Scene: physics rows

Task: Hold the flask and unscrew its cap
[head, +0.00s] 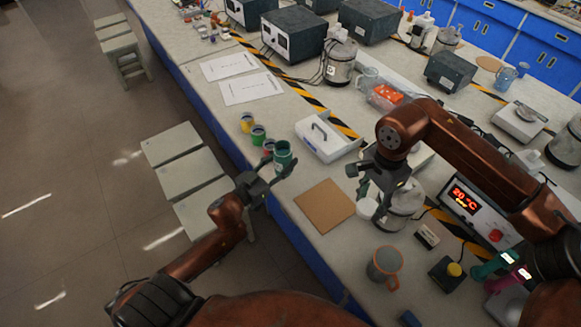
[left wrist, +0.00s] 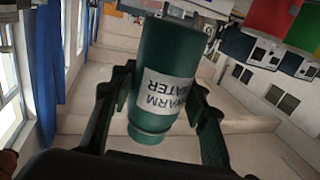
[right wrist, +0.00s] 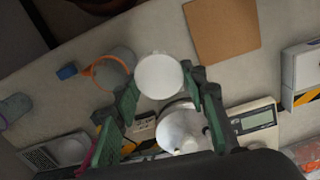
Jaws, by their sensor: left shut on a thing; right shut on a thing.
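The green flask (head: 284,160) is in my left gripper (head: 275,176), held near the bench's left edge. Its top looks dark and open, with no cap on it. In the left wrist view the flask (left wrist: 160,75) sits between the fingers and shows a white "WARM WATER" label. My right gripper (head: 366,190) is apart from the flask, to its right, over the bench. A round white cap (right wrist: 160,76) is between its fingertips in the right wrist view. The cap (head: 367,208) also shows in the head view below the fingers.
A brown square board (head: 325,206) lies between the grippers. A white box with a handle (head: 326,138) stands behind it. A metal vessel (head: 402,208) is close beside my right gripper. A grey mug with an orange handle (head: 383,266) stands nearer. Small coloured pots (head: 247,122) stand near the left edge.

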